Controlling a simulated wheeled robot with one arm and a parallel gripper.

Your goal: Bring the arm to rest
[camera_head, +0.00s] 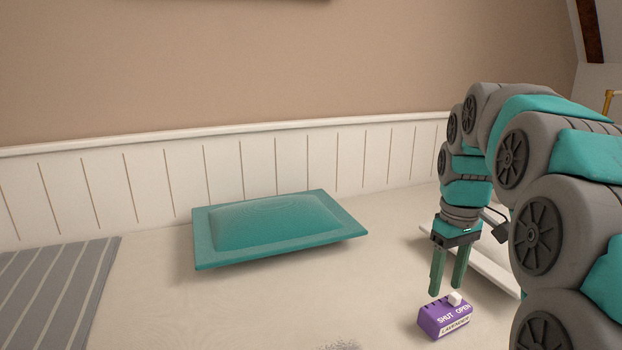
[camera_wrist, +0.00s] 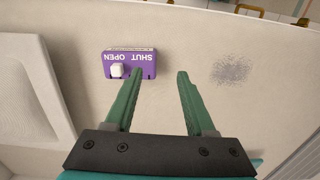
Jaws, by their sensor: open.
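My gripper (camera_head: 448,272) hangs fingers down at the right of the head view, at the end of my grey and teal arm. Its two green fingers (camera_wrist: 156,85) are apart with nothing between them. Just beyond the fingertips is a small purple box (camera_head: 446,318) marked SHUT, OPEN and LAVENDER. The same purple box (camera_wrist: 141,66) shows in the wrist view, with its white knob at the OPEN end. I cannot tell from these views how high the fingertips are above the desk.
A teal raised-centre panel (camera_head: 279,228) lies mid-desk. A grey striped mat (camera_head: 55,292) is at left. A white tray-like thing (camera_wrist: 38,90) stands beside the gripper, partly hidden by my arm in the head view. A grey speckled patch (camera_wrist: 232,70) marks the desk.

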